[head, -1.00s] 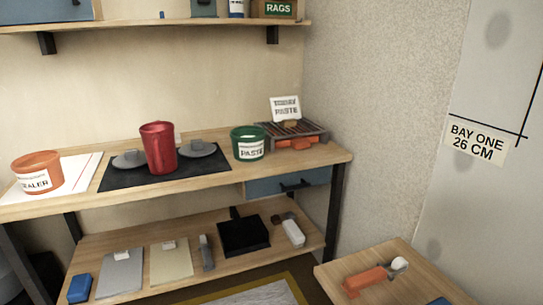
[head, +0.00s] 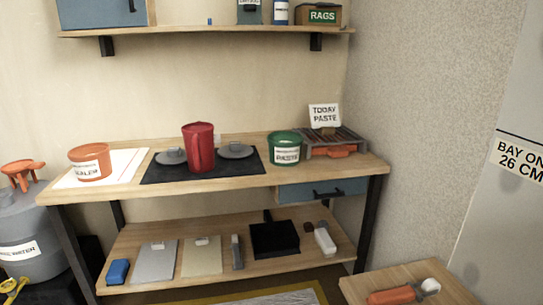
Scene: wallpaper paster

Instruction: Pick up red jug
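The red jug (head: 199,148) stands upright on the black mat (head: 205,178) on the workbench, between two grey round lids (head: 236,150). Its handle side faces toward me. Neither of my grippers shows in the head view.
An orange sealer tub (head: 90,163) stands left on a white sheet, and a green paste tub (head: 285,149) stands right of the mat. A rack with a "TODAY PASTE" card (head: 324,115) is at the far right. A shelf (head: 200,30) hangs above. A grey water container (head: 30,235) stands left.

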